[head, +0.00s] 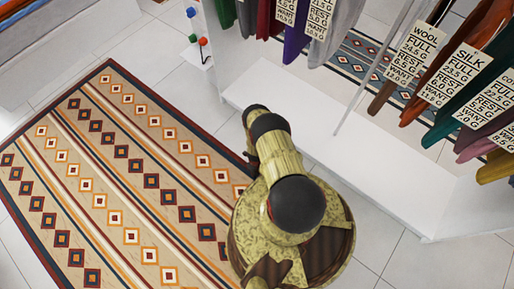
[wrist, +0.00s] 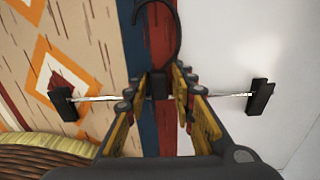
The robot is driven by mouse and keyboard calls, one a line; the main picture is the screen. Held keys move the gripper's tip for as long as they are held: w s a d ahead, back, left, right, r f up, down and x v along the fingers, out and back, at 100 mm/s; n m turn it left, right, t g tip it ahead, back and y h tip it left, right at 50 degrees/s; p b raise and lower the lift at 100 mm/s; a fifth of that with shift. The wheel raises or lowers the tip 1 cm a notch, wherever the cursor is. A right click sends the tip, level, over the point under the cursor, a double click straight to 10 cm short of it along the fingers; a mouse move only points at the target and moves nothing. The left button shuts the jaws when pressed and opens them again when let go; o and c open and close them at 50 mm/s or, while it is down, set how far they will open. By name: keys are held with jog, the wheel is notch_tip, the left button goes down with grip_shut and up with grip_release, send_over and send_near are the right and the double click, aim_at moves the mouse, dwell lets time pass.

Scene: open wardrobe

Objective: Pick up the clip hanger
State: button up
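The clip hanger shows in the wrist view, with a dark central block (wrist: 160,86), a dark curved hook above it and a thin metal bar with a black clip at each end. My gripper (wrist: 163,80) has its two fingers on either side of the central block and appears shut on it. The bar sticks out to the left and right past the fingers. Nothing hangs from the clips. The hanger and gripper cannot be made out in the head view, where my arm covers that area.
A patterned rug (head: 120,170) lies on the tiled floor left of my base. Garments with paper tags, such as the WOOL one (head: 417,52), hang at the upper right above the white wardrobe base (head: 330,135). Small red, green and blue knobs (head: 197,40) are at the top.

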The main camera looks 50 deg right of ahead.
grip_shut()
dwell(0.5)
notch_tip(320, 180, up, 18)
jog(key=p, duration=1)
jog(key=w+a+r+n, duration=0.1)
jog(key=w+r+n, duration=0.4)
jog(key=w+r, duration=0.4)
jog(key=shift+w+a+r+n, duration=0.2)
jog(key=shift+w+a+n, duration=0.05)
jog(key=shift+a+n, duration=0.05)
